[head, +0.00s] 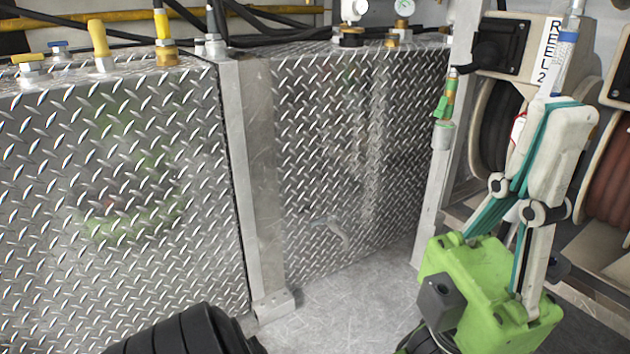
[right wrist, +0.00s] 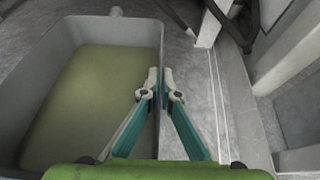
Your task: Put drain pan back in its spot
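The drain pan (right wrist: 137,30) is a grey rectangular tub with an olive-green interior, at the left of the right wrist view. My right gripper (right wrist: 160,80) has its two fingertips on either side of the pan's right wall, close together, gripping it. The pan and right gripper do not show in the head view. My left gripper (head: 575,115), with a green body and pale fingers with teal strips, points upward at the right of the head view. Its fingers overlap from this angle, so its opening is unclear, and nothing is visibly held.
Diamond-plate tanks (head: 110,190) fill the left and middle, with valves and hoses on top. A hose reel (head: 497,125) labelled REEL 2 stands behind my left gripper. Bare metal floor (head: 345,310) shows before the tanks. A pale post (right wrist: 210,22) stands right of the pan.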

